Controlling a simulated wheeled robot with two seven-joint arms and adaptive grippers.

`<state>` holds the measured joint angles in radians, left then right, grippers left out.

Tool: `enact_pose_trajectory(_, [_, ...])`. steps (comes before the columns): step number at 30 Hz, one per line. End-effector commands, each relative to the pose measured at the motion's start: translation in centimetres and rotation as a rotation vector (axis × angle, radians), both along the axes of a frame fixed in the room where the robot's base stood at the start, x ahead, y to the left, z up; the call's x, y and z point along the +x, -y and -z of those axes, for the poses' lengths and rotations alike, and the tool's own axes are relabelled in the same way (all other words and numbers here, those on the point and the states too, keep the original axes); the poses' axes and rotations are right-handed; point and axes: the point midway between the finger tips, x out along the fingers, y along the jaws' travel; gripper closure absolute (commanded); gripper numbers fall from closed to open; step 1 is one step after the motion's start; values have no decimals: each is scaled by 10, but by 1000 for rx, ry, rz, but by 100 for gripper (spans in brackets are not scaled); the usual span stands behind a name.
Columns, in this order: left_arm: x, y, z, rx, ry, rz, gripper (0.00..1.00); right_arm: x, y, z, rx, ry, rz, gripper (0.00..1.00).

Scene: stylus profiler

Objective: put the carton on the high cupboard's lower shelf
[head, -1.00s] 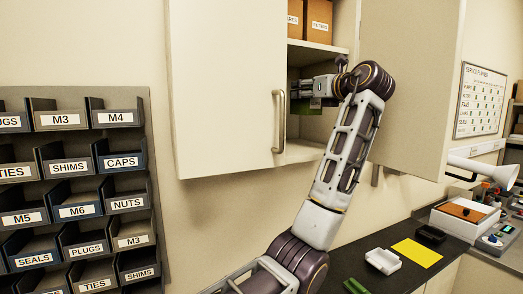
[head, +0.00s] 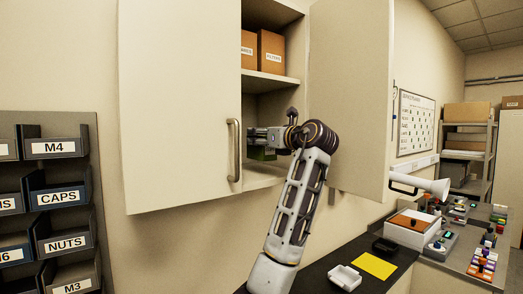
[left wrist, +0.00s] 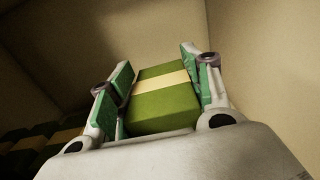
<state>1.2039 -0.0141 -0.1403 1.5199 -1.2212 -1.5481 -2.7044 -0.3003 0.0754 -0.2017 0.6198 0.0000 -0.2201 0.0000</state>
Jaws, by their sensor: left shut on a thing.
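The carton is green with a cream band. It lies between the two fingers of my left gripper in the left wrist view (left wrist: 165,103), and a small green part of it (head: 263,154) shows in the head view. My left gripper (head: 262,138) is shut on the carton, inside the opening of the high cupboard (head: 272,78), above its lower shelf (head: 266,177). Whether the carton touches the shelf cannot be told. Several other green cartons with cream bands (left wrist: 38,145) stand in shadow at the lower left of the wrist view. My right gripper is not in view.
Brown boxes (head: 271,52) stand on the upper shelf (head: 270,80). The left door (head: 180,105) with its handle flanks the opening, and the right door (head: 350,95) is open beside my arm.

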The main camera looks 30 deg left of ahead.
Motion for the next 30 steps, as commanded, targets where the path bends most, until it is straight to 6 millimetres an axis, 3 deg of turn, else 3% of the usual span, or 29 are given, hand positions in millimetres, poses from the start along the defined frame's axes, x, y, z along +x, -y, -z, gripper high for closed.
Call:
enact_pose_trajectory(13, [0,0,3,1,0,0,94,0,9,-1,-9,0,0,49])
enact_pose_trajectory(30, [0,0,41,1,1,1,94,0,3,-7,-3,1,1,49])
